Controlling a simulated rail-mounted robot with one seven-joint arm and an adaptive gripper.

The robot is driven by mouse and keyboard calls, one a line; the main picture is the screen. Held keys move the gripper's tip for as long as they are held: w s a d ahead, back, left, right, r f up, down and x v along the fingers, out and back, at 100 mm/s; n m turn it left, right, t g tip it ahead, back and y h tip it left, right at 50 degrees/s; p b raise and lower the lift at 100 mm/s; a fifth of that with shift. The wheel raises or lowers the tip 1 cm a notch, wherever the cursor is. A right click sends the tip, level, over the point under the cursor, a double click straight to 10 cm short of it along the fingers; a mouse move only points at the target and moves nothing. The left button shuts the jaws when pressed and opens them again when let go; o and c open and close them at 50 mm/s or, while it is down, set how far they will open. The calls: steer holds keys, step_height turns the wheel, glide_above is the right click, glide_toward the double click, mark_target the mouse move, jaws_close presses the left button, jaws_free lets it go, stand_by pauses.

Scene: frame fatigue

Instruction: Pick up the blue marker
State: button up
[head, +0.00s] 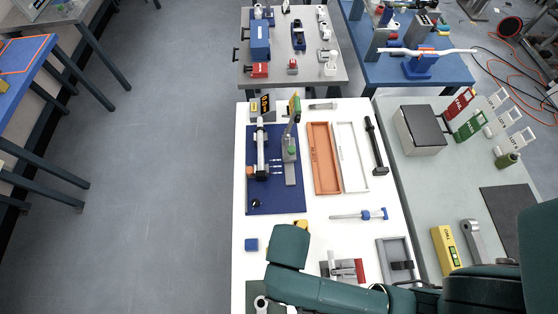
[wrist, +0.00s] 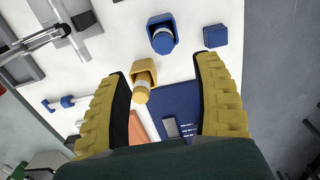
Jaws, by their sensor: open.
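In the wrist view a blue marker (wrist: 163,42) with a pale band and a round blue cap sits in a blue holder (wrist: 160,20) on the white table. A yellow marker (wrist: 141,94) sits in a yellow holder (wrist: 145,67) nearby. My gripper (wrist: 161,68) is open, its yellow ridged fingers spread wide. The yellow marker shows between the fingers, nearer the left one. The blue marker lies beyond the fingertips, and nothing is held. In the head view my green arm hides the blue marker and most of the gripper.
A small blue block (head: 251,245) sits near the white table's left edge. A blue mat (head: 262,200) carries a fixture. Orange (head: 324,160) and white (head: 352,158) trays lie beside it. A blue-handled tool (head: 362,214) and clamp (head: 345,268) lie right of my arm.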

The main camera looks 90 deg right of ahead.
step_height(320, 180, down, 10)
steer(key=shift+f, duration=0.25)
steer(key=f, duration=0.5)
steer(key=shift+w+d+f, duration=0.2)
steer(key=shift+f, duration=0.15)
jaws_close()
